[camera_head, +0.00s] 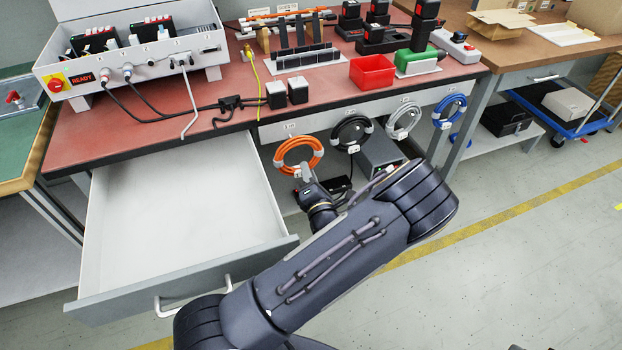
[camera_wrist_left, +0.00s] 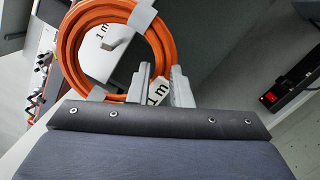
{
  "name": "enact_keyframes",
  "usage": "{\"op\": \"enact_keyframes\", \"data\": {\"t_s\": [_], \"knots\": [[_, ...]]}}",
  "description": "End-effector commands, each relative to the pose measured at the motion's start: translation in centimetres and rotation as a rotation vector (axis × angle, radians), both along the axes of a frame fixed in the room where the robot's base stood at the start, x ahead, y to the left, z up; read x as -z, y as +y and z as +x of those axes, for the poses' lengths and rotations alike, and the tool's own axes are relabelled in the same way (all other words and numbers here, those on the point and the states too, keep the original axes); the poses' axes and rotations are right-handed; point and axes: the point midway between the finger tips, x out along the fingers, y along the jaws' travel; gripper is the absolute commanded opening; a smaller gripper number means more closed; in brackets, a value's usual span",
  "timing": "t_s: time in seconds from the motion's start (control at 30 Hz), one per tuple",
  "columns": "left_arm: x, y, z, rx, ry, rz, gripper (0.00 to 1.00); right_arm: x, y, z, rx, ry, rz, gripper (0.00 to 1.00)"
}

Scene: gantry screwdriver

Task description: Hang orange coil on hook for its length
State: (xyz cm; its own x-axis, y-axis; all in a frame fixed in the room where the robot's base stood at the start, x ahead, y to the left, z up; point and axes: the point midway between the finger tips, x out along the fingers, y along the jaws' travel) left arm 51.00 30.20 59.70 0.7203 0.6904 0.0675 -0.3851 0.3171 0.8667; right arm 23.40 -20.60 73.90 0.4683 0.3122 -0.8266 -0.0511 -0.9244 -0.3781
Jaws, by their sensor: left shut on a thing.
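The orange coil (camera_head: 297,140) is a ring with pale wraps, upright at the leftmost place on the bench's pale front rail (camera_head: 334,117). In the left wrist view the coil (camera_wrist_left: 68,45) is large and carries a "1 m" tag (camera_wrist_left: 158,91). A pale hook (camera_wrist_left: 112,42) shows within the ring, under a "1 m" label. I cannot tell whether the coil rests on it. My left gripper (camera_head: 303,174) is shut at the coil's lower edge, its fingers (camera_wrist_left: 161,88) around the tag area.
A black coil (camera_head: 340,131), a grey coil (camera_head: 391,125) and a blue coil (camera_head: 438,108) hang to the right along the rail. An open, empty drawer (camera_head: 190,195) juts out at left. A grey box (camera_head: 378,152) stands below the coils.

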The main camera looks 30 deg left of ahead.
Motion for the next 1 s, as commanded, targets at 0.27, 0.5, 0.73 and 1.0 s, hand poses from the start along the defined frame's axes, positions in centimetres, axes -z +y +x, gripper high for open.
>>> {"op": "enact_keyframes", "data": {"t_s": [0.27,0.5,0.73,1.0], "knots": [[0.2,1.4,1.1,-0.001,-0.003,0.001,0.0,0.8,0.0,0.0,0.0,0.0,0.0,0.32],[0.4,2.4,2.0,-0.001,-0.003,0.001,0.0,1.4,0.0,0.0,0.0,0.0,0.0,0.32],[0.7,3.3,2.8,-0.002,0.0,0.001,0.0,1.5,0.0,0.0,0.0,0.0,0.0,0.32],[1.3,3.8,3.2,0.0,-0.001,0.001,0.0,1.3,0.0,0.0,0.0,0.0,0.0,0.32]]}}
